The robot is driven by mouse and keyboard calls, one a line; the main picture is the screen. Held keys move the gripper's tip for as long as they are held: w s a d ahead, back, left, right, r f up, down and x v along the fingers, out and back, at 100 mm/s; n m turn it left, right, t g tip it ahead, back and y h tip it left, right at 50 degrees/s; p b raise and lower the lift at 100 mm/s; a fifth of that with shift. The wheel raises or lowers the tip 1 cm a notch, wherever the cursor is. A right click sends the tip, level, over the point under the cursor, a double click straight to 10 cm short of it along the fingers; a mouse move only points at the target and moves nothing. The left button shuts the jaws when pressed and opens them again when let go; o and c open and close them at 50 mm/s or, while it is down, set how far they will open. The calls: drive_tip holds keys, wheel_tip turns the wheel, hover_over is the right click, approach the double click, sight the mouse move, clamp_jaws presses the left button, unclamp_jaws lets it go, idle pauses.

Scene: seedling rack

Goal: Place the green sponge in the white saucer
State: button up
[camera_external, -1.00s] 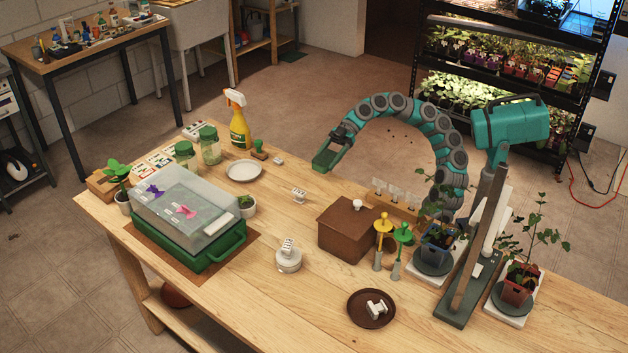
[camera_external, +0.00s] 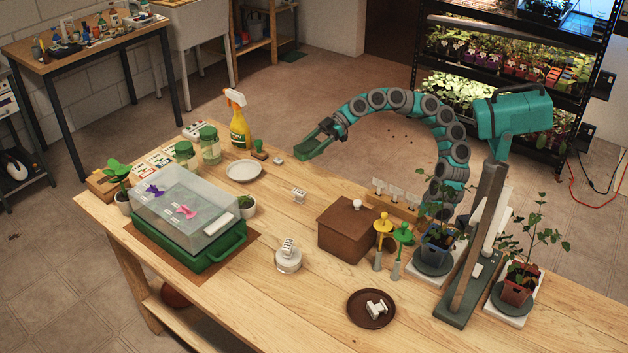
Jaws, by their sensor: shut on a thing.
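The white saucer (camera_external: 244,171) lies flat and empty on the wooden table, near its far edge, left of my gripper. My gripper (camera_external: 317,139) is shut on the green sponge (camera_external: 307,152) and holds it tilted in the air, to the right of the saucer and apart from it. The fingers hide part of the sponge.
A brown box (camera_external: 347,230) and a brown saucer (camera_external: 371,308) stand to the right.

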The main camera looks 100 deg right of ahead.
drive_tip(key=w+m+h+p, duration=0.1)
drive_tip(key=w, duration=0.5)
drive_tip(key=p, duration=0.2)
hover_over(245, 172)
drive_tip(key=shift+a+f+t, duration=0.1)
drive_tip(key=shift+f+t, duration=0.3)
drive_tip(key=shift+f, duration=1.75)
drive_tip(key=shift+f+b, duration=0.4)
drive_tip(key=shift+b, duration=0.2)
drive_tip(key=shift+f+b, duration=0.3)
drive_tip(key=o, duration=1.3)
drive_tip(key=shift+r, duration=0.1)
